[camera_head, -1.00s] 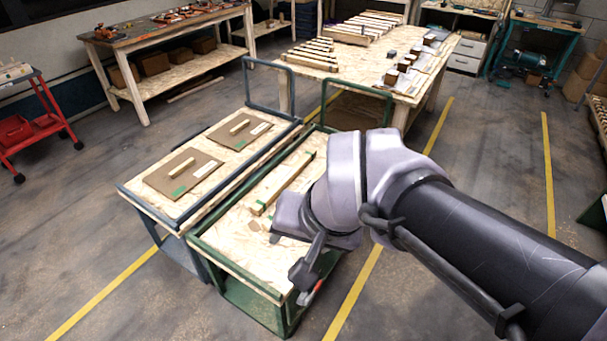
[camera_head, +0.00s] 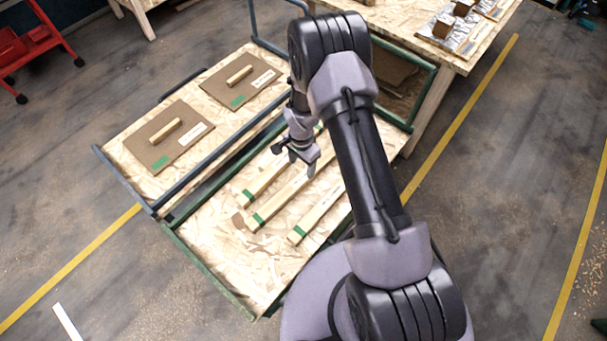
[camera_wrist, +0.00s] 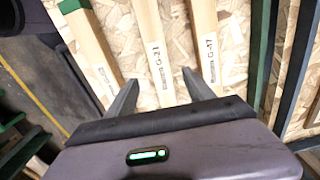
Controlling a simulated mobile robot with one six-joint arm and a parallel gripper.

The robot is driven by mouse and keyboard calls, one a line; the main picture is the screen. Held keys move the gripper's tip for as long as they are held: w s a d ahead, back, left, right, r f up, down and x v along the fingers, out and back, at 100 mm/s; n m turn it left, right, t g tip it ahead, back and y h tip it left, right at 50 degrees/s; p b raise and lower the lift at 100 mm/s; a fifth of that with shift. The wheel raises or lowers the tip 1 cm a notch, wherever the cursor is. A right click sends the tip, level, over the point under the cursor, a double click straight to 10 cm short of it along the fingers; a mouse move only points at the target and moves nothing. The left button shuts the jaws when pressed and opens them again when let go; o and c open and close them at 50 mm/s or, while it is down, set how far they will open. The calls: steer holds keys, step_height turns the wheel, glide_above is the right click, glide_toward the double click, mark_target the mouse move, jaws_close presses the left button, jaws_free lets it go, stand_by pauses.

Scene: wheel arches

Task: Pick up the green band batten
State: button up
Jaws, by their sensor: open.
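Three pale wooden battens with green bands lie side by side on the green-framed cart: a left one (camera_head: 262,182), a middle one (camera_head: 282,198) and a right one (camera_head: 322,213). My gripper (camera_head: 302,162) is over the far part of the middle batten. In the wrist view my gripper (camera_wrist: 162,92) is open and empty. The middle batten (camera_wrist: 153,45), with a printed label, runs between its fingers in the picture. Another labelled batten (camera_wrist: 206,45) is to the right, and one with a green band (camera_wrist: 90,45) to the left. Height above them is unclear.
The green-framed cart (camera_head: 215,268) has a raised rail along its edge. A blue-framed cart (camera_head: 128,170) stands beside it with brown panels (camera_head: 165,135) carrying short wood blocks. A workbench (camera_head: 455,55) stands behind at the right. Open floor (camera_head: 480,160) lies right of the carts.

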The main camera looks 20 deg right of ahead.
mark_target(303, 177)
steer(key=f+b, duration=0.1)
steer(key=f, duration=0.2)
steer(key=f+b, duration=0.1)
steer(key=f, duration=0.2)
steer(key=f+b, duration=0.1)
steer(key=f, duration=0.2)
steer(key=shift+w+d+f, duration=0.15)
steer(key=shift+d+f, duration=0.15)
steer(key=shift+r, duration=0.15)
jaws_close()
